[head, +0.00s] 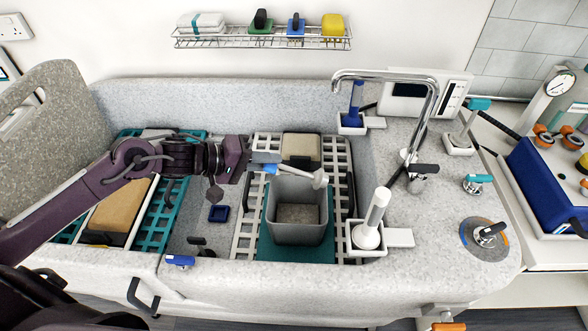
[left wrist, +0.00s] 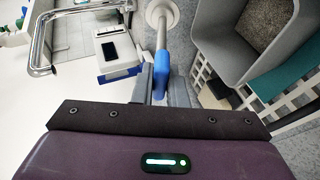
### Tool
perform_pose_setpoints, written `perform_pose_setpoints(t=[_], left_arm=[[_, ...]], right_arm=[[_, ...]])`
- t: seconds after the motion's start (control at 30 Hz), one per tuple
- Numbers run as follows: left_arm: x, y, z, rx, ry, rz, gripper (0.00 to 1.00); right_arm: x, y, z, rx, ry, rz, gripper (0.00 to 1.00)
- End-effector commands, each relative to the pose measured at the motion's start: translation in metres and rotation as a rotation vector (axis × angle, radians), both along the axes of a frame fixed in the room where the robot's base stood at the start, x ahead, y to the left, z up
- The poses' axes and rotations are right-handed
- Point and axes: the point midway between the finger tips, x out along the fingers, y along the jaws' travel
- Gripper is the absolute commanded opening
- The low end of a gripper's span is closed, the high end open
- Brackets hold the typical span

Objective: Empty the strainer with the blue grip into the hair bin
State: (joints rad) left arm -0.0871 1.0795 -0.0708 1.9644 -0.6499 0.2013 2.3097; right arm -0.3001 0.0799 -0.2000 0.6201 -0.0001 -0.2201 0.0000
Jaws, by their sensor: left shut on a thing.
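My left gripper (head: 254,168) is shut on the blue grip (head: 270,169) of the strainer. The strainer's pale shaft runs right from the grip to a small whitish head (head: 320,178) above the rim of the hair bin. The bin (head: 298,228) is a grey, open, square tub standing on a teal mat in the basin, with a rough brownish layer at its bottom. In the left wrist view, the blue grip (left wrist: 161,68) sits between the fingers, and the round head (left wrist: 162,13) shows beyond it, beside the bin (left wrist: 225,45). I cannot tell what the head holds. My right gripper is not in view.
A white plunger-like tool (head: 375,212) stands in a holder right of the bin. A chrome tap (head: 433,95) arches behind, near a blue-handled tool (head: 356,98). A tan-topped box (head: 301,148) stands behind the bin. The basin's raised front rim (head: 330,282) is in front.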

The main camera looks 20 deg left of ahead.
Motion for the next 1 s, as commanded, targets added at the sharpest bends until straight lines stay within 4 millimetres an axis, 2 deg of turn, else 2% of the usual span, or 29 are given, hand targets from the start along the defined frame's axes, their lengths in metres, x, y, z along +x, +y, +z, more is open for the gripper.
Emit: perform_pose_setpoints(t=[0.47,0.63,1.0], left_arm=[[0.000,-0.001,0.003,0.004,0.001,0.000,0.00],[0.003,-0.007,0.017,0.073,0.017,-0.001,0.00],[0.007,-0.021,0.031,0.247,0.071,0.001,0.00]], right_arm=[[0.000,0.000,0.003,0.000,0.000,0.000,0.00],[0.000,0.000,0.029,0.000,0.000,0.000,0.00],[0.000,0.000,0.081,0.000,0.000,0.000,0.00]])
